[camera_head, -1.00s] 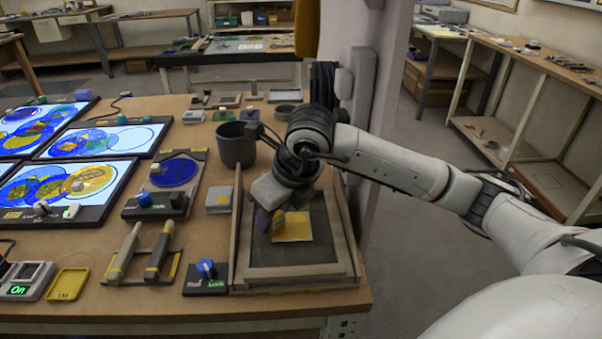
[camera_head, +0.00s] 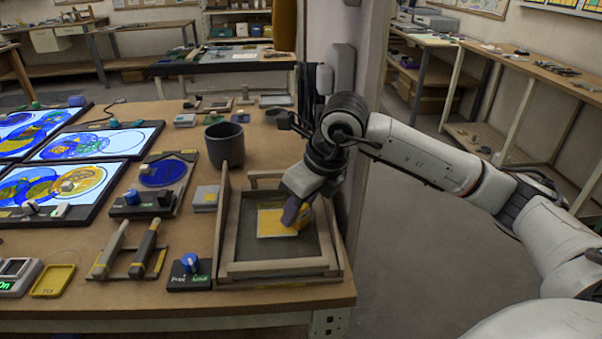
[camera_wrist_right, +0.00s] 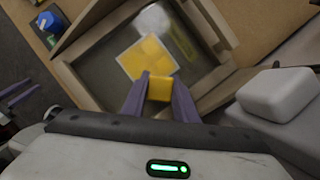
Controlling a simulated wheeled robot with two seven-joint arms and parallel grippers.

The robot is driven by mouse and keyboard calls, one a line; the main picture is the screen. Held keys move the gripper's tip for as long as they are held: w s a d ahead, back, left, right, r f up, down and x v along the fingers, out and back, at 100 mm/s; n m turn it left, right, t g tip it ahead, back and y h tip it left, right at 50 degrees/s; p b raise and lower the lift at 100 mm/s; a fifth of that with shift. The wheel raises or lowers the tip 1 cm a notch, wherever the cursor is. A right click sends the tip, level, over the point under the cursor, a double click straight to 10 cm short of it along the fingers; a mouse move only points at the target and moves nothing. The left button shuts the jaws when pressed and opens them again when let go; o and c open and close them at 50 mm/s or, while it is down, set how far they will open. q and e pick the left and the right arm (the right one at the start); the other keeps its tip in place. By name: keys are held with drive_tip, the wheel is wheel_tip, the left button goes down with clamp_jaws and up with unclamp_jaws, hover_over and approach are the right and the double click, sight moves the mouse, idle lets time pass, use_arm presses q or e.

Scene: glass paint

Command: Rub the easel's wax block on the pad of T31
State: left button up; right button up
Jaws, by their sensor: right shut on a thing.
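My right gripper (camera_head: 292,211) is shut on a small yellow block (camera_wrist_right: 160,88), gripped between its purple fingers. It is over the wooden easel frame (camera_head: 225,255), at the right side of a flat yellow pad or pane (camera_head: 270,223) lying inside it. In the right wrist view the pane (camera_wrist_right: 143,58) lies just beyond the fingertips, and the block overlaps its near corner. I cannot tell whether the block touches it. No T31 label can be read. My left gripper is not in view.
A dark pot (camera_head: 225,145) stands behind the easel. A blue-knob box (camera_head: 189,272), a two-tool rest (camera_head: 128,255) and a yellow tray (camera_head: 53,281) are to the left. Lit glass panels (camera_head: 85,185) fill the far left. The table edge is close on the right.

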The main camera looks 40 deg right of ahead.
wheel_tip(320, 180, up, 4)
drive_tip(key=shift+w+p, duration=0.15)
drive_tip(key=shift+p, duration=0.55)
drive_tip(key=shift+r+p, duration=1.25)
drive_tip(key=shift+r, duration=0.7)
drive_tip(key=shift+a+f, duration=0.1)
drive_tip(key=shift+f, duration=0.05)
